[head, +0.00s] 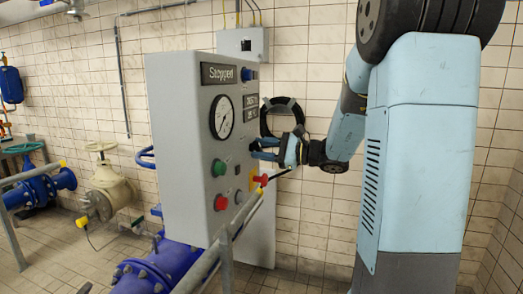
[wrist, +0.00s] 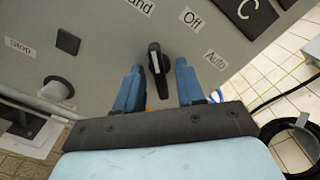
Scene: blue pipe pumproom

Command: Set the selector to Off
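The selector (wrist: 155,57) is a small black knob with a white stripe on the grey panel. The labels "Off" (wrist: 192,20) and "Auto" (wrist: 215,60) sit to its upper right and right; a cut-off label ending in "and" is above it. The stripe points up and slightly left, toward that cut-off label. My gripper (wrist: 160,68) is open, its two blue fingers on either side of the knob; I cannot tell whether they touch it. In the head view my gripper (head: 262,149) is at the panel's right face and the selector is mostly hidden by the fingers.
The grey control box (head: 172,150) carries a gauge (head: 222,117), a green button (head: 219,168), a red button (head: 221,202) and a red knob (head: 261,180) on yellow. A metal railing (head: 225,245) runs in front. A black hose coil (head: 283,117) hangs on the tiled wall behind.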

